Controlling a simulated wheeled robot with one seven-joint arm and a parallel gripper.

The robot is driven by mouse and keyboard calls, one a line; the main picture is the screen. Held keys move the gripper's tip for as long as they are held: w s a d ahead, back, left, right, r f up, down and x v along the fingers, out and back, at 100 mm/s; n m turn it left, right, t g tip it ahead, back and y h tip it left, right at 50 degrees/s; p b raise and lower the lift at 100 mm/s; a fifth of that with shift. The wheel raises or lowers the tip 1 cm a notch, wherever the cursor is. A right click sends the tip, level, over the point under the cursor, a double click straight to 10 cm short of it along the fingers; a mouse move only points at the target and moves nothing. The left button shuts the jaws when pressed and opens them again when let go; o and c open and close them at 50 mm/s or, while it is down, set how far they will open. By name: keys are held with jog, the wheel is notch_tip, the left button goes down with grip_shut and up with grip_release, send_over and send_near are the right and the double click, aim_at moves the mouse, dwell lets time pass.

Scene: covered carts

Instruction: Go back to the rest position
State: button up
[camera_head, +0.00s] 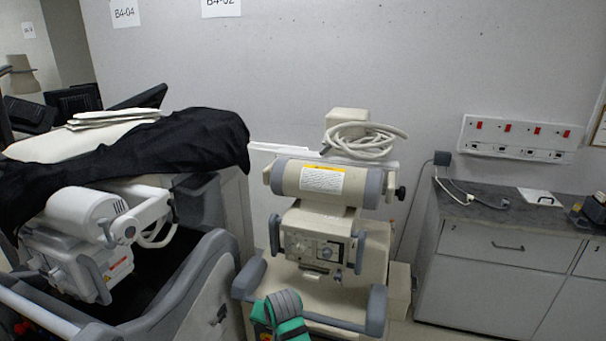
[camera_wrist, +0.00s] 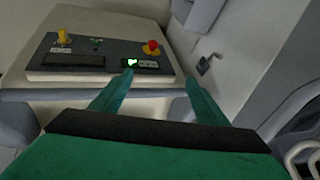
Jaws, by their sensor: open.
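My gripper (camera_wrist: 160,80) shows in the wrist view with its two green fingers spread apart and nothing between them. Its fingertips lie in front of a dark control panel (camera_wrist: 85,48) on a pale housing; I cannot tell whether they touch it. In the head view a green and grey part of my arm shows at the bottom middle, low in front of the beige machine (camera_head: 320,248).
A cart half covered with black cloth (camera_head: 190,145) stands at the left, with a white device (camera_head: 85,215). Grey cabinets (camera_head: 495,280) with a dark worktop stand at the right. Sockets (camera_head: 520,135) are on the wall. Some floor shows between machine and cabinets.

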jog(key=s+a+f+t+y, duration=0.3)
jog(key=s+a+f, duration=0.4)
jog(key=s+a, duration=0.2)
jog(key=s+d+f+m+t+h, duration=0.1)
jog(key=s+d+f+m+t, duration=0.15)
jog(key=s, duration=1.05)
jog(key=s+d+r+n+t+h, duration=0.1)
jog(key=s+d+r, duration=0.3)
jog(key=s, duration=0.5)
jog(key=s+d+r+n+t+h, duration=0.2)
jog(key=s+d+r, duration=0.2)
jog(key=s+d, duration=0.3)
jog(key=s+d+r+n+t+h, duration=0.1)
jog(key=s+d+r, duration=0.3)
jog(key=s, duration=0.9)
jog(key=shift+s+d+r+n+h, duration=0.15)
jog(key=shift+d+r+n+h, duration=0.25)
jog(key=shift+d, duration=0.3)
jog(key=shift+f+t, duration=0.1)
jog(key=shift+t, duration=0.15)
